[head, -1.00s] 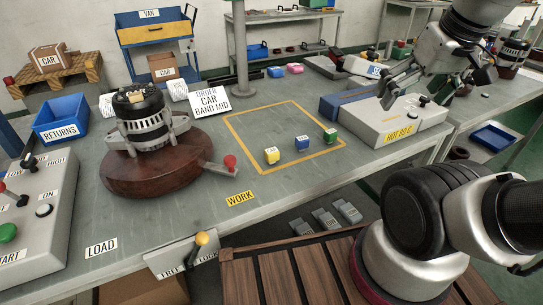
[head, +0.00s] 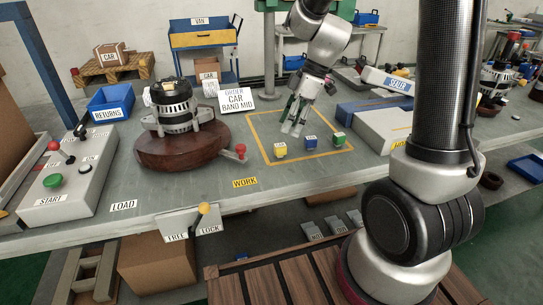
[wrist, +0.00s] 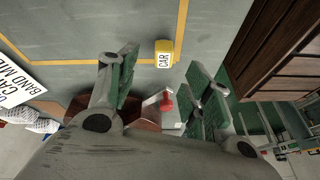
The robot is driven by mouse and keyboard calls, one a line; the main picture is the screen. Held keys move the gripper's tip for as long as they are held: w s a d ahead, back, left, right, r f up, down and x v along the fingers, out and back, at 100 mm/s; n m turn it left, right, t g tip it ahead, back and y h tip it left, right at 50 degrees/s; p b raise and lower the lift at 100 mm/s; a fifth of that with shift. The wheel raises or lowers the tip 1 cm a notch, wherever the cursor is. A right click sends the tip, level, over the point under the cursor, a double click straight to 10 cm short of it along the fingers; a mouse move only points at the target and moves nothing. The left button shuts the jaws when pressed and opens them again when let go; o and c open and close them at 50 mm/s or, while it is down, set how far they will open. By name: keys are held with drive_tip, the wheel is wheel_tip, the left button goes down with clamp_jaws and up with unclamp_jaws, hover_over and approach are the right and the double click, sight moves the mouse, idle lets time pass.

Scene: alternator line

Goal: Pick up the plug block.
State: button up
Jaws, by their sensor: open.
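Three small blocks stand inside the yellow outline on the work table: a yellow block (head: 280,150), a blue block (head: 311,142) and a green block (head: 339,139). I cannot tell from a label which is called the plug block. In the wrist view the yellow block (wrist: 164,52), marked CAR, lies ahead of the fingertips, roughly centred between them. The blue and green blocks do not show there. My gripper (head: 292,130) is open, empty and pointing down above the outline, close to the yellow and blue blocks. Both fingers also show in the wrist view (wrist: 160,78).
An alternator (head: 172,105) sits on a round brown base (head: 180,148) left of the outline; its red-knobbed lever (head: 240,150) reaches toward the yellow block. An order sign (head: 237,98) stands behind. A grey box (head: 385,130) is at right. The outline's front is clear.

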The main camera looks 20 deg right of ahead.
sight(281, 145)
drive_tip(key=a+f+n, duration=0.1)
drive_tip(key=f, duration=0.1)
drive_tip(key=a+f+n, duration=0.1)
drive_tip(key=f, duration=0.2)
drive_tip(key=a+f+n, duration=0.1)
drive_tip(key=f, duration=0.1)
drive_tip(key=shift+s+a+f, duration=0.1)
drive_tip(key=shift+s+f, duration=0.05)
drive_tip(key=shift+s, duration=0.1)
drive_tip(key=c, duration=0.9)
